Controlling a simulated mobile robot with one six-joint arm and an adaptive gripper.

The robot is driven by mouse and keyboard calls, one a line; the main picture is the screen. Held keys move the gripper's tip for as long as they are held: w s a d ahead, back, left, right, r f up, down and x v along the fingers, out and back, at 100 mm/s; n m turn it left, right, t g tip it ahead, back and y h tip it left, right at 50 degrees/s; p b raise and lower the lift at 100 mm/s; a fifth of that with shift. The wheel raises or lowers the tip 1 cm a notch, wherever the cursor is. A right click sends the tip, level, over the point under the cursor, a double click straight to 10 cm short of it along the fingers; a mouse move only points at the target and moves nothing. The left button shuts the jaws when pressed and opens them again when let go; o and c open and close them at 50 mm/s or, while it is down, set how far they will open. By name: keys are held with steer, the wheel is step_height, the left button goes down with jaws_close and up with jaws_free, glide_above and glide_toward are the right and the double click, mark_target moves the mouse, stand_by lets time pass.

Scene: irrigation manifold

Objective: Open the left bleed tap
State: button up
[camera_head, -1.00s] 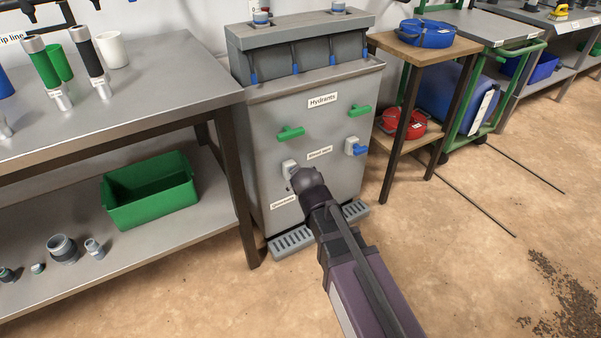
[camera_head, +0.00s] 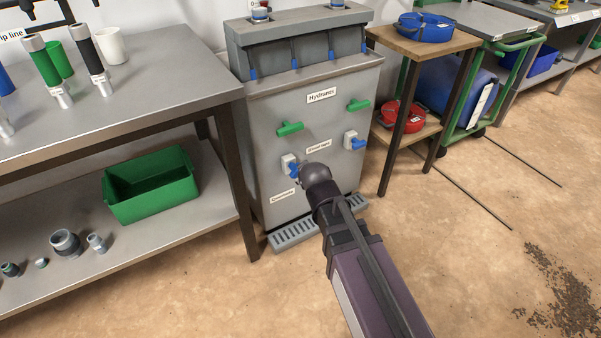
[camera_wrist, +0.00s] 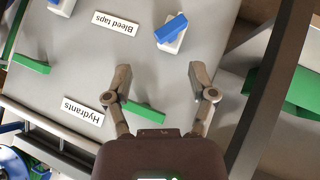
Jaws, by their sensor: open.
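The left bleed tap (camera_head: 293,168) is a blue lever on a pale square base, low on the front of the grey cabinet. It also shows at the top of the wrist view (camera_wrist: 171,27), where its lever lies slanted across the base. My gripper (camera_wrist: 160,74) is open and empty, its two fingers apart. In the wrist view, the tap is beyond the fingertips, slightly to the right, with no contact visible. In the head view, my wrist hides the fingers. The right bleed tap (camera_head: 355,142) has a similar blue lever.
Two green hydrant levers (camera_head: 290,129) (camera_head: 358,105) sit above the bleed taps; one lies between my fingers in the wrist view (camera_wrist: 145,112). A metal workbench (camera_head: 150,90) stands left, a wooden stand (camera_head: 440,46) right. A grey grate (camera_head: 293,234) lies below the cabinet.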

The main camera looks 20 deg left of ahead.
steer(key=s+d+m+g+h+p, duration=0.2)
steer(key=s+d+m+g+p, duration=0.1)
steer(key=d, duration=1.6)
steer(key=s+d+r+m+g+h+p, duration=0.1)
steer(key=s+d+m+g+p, duration=0.3)
steer(key=d, duration=1.4)
steer(key=m+g+h, duration=0.1)
steer(key=m, duration=0.3)
steer(key=shift+s+d+r+g, duration=0.2)
steer(key=shift+s+d+g, duration=0.15)
steer(key=shift+g, duration=0.05)
